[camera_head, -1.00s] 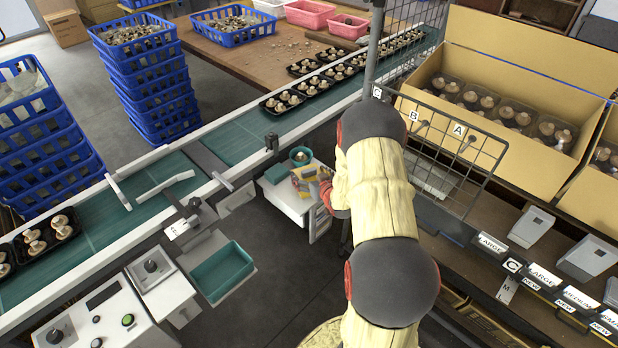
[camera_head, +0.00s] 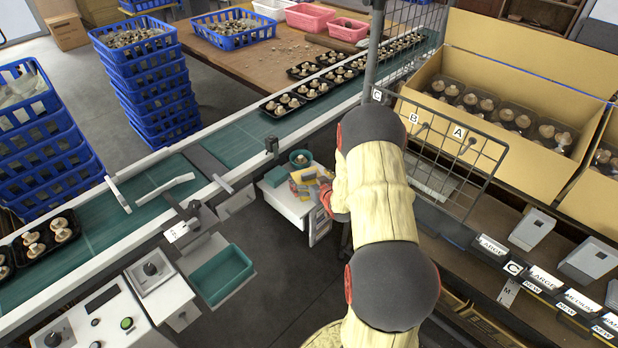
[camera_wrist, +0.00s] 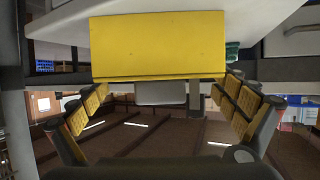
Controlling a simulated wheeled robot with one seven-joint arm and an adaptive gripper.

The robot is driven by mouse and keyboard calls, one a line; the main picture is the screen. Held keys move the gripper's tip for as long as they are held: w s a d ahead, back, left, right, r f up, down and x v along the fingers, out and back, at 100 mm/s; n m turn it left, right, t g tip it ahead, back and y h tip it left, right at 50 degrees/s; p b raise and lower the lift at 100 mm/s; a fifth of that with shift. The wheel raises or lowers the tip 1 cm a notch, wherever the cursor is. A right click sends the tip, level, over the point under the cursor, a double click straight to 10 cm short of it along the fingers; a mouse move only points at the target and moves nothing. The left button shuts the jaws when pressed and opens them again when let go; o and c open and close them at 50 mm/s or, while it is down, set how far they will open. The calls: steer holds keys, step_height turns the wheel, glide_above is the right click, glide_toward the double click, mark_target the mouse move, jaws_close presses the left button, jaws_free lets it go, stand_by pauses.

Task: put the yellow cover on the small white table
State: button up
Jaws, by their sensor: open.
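The small white table (camera_head: 296,207) stands beside the conveyor in the head view, with drawers on its side. The yellow cover (camera_head: 300,190) is over its top, near the front right corner; whether it rests there is unclear. In the wrist view, the cover (camera_wrist: 158,45) is a flat yellow rectangle just beyond my fingertips, in front of a white surface. My gripper (camera_wrist: 166,92) is open, its padded fingers apart at left and right, with empty space between them. In the head view my arm hides most of the gripper.
A dark green bowl (camera_head: 301,158) and a small green item (camera_head: 275,177) sit on the table's far side. The conveyor (camera_head: 235,140) runs behind it. A wire rack (camera_head: 455,140) stands to the right. A green bin (camera_head: 222,274) is at front left.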

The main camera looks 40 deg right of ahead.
steer(key=shift+r, duration=0.25)
steer(key=p+v, duration=0.4)
steer(key=v, duration=0.8)
steer(key=w+a+r+n+g, duration=0.1)
steer(key=w+a+r, duration=0.1)
steer(key=r, duration=0.3)
steer(key=w+a+r+g, duration=0.1)
steer(key=w+a+r, duration=0.15)
steer(key=r, duration=0.25)
steer(key=s+a+r+g, duration=0.2)
steer(key=s+a+r, duration=0.2)
steer(key=a+r, duration=0.7)
steer(key=s+a+r+n+g+y, duration=0.1)
steer(key=s+a+r, duration=0.3)
steer(key=s+a, duration=0.5)
steer(key=s+a+r+n+g+y, duration=0.1)
steer(key=s+a+r+g+y, duration=0.1)
steer(key=s+a, duration=0.7)
step_height(320, 180, up, 2)
steer(key=shift+s+r+n+y, duration=0.1)
steer(key=shift+s+n+y, duration=0.35)
steer(key=shift+s, duration=0.8)
steer(key=shift+d, duration=0.1)
